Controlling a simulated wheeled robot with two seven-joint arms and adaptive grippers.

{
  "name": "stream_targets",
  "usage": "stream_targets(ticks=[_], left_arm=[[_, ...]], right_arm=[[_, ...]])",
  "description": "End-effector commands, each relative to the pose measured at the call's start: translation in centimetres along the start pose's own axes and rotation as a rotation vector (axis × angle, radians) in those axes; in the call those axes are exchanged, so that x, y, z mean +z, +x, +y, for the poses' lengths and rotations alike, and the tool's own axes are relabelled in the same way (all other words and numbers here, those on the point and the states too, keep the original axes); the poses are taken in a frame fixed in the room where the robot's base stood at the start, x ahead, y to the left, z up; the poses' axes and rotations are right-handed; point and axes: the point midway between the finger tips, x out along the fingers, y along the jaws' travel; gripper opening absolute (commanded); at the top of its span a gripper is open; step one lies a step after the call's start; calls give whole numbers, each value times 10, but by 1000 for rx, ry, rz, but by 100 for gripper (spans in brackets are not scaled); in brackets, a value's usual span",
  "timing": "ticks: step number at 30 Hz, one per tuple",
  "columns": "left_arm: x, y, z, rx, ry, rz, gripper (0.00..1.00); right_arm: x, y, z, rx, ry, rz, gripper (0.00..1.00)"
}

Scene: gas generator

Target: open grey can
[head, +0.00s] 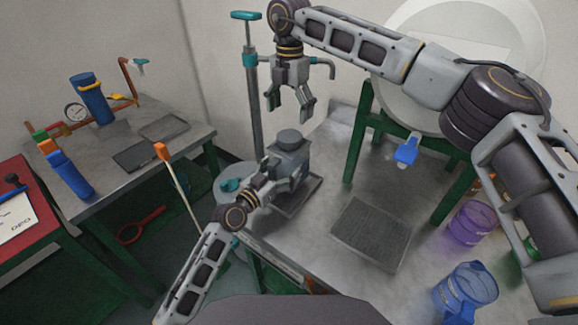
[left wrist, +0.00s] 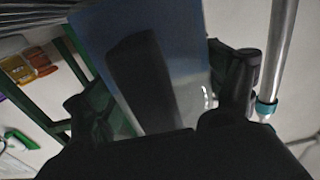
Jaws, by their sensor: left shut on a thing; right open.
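The grey can (head: 291,160) stands at the table's left edge, over a dark tray (head: 302,198), with a round grey cap (head: 289,137) on top. My left gripper (head: 268,171) is shut on the can at its near left side. In the left wrist view a blue-grey face of the can (left wrist: 185,35) fills the space between the dark fingers, with a dark bar in front of it. My right gripper (head: 290,105) hangs above the cap, pointing down, open and empty, with a gap between its fingers and the cap.
A grey post (head: 252,110) with a teal handle stands behind the can. A ridged tray (head: 372,233) lies to its right. A white tank (head: 450,40) with a blue tap (head: 407,150) sits on a green stand. Blue (head: 466,290) and purple (head: 470,222) jugs stand at right.

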Motion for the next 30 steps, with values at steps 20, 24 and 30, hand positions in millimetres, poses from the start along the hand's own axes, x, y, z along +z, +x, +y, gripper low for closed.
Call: stream_targets(ticks=[20,24,30], left_arm=[[0,0,0,-1,0,0,18],[0,0,0,-1,0,0,18],[0,0,0,-1,0,0,18]], right_arm=[[4,-4,-3,-11,237,-24,84],[4,-2,-3,-10,350,-21,84],[3,0,-3,-8,510,-16,84]])
